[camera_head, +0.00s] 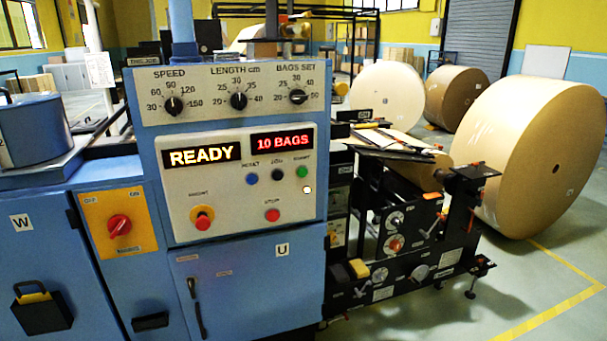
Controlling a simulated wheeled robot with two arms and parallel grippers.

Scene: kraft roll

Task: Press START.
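The blue machine's control panel (238,206) faces me in the head view. The green button (302,172), at the right end of a row of three, sits under a small label that looks like START. A blue button (252,179) and a black button (278,175) are to its left. A red STOP button (272,215) is lower down. A red mushroom button on a yellow collar (203,219) is at the lower left. The displays read READY (201,156) and 10 BAGS (282,141). A small lamp (307,189) glows below the green button. Neither gripper is in view.
Above are the SPEED (173,105), LENGTH (239,101) and BAGS SET (298,96) knobs. A red switch on a yellow plate (119,225) is at the left. A black roll stand (410,240) and large kraft rolls (530,150) stand at the right. Nothing blocks the panel.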

